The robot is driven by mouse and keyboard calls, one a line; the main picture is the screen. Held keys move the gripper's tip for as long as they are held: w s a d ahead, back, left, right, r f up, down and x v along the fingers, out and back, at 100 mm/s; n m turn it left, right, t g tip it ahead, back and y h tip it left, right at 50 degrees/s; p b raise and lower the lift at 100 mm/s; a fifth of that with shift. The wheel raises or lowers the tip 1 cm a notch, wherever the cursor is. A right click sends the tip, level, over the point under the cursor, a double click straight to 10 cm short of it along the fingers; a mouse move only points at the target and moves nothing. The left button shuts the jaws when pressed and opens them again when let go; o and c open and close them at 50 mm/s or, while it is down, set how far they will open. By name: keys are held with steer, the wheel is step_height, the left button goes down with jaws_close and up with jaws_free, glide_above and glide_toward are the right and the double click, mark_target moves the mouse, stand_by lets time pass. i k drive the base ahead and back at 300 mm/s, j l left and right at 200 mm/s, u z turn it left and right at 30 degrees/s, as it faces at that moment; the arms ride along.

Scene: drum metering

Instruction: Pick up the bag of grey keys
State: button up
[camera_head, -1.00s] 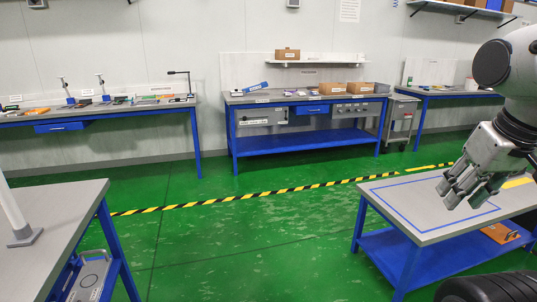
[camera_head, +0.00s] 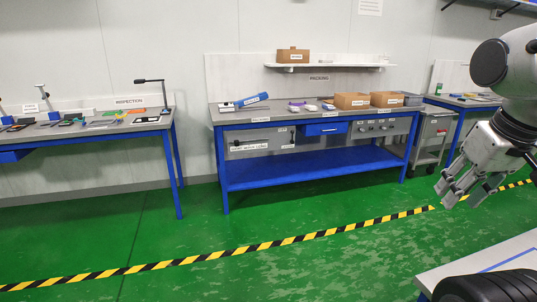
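I cannot make out a bag of grey keys for certain. Several small items lie on the packing bench (camera_head: 264,114), among them a purplish one (camera_head: 297,104), a pale one (camera_head: 310,108) and a blue one (camera_head: 328,107). They are too small to identify. My gripper (camera_head: 458,193) is at the right of the view, pointing down and left. Its fingers are spread with nothing between them. It is well in front of the bench and apart from it.
The inspection bench (camera_head: 90,130) is at left, a grey cart (camera_head: 433,138) at right. A table corner (camera_head: 460,268) is close at lower right. Green floor with a striped line (camera_head: 300,238) lies clear ahead.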

mark_target(291, 109)
steer(key=i, duration=2.4)
steer(key=i+j+z, duration=0.1)
steer(key=i, duration=1.15)
steer(key=i+j, duration=0.1)
steer(key=i, duration=1.1)
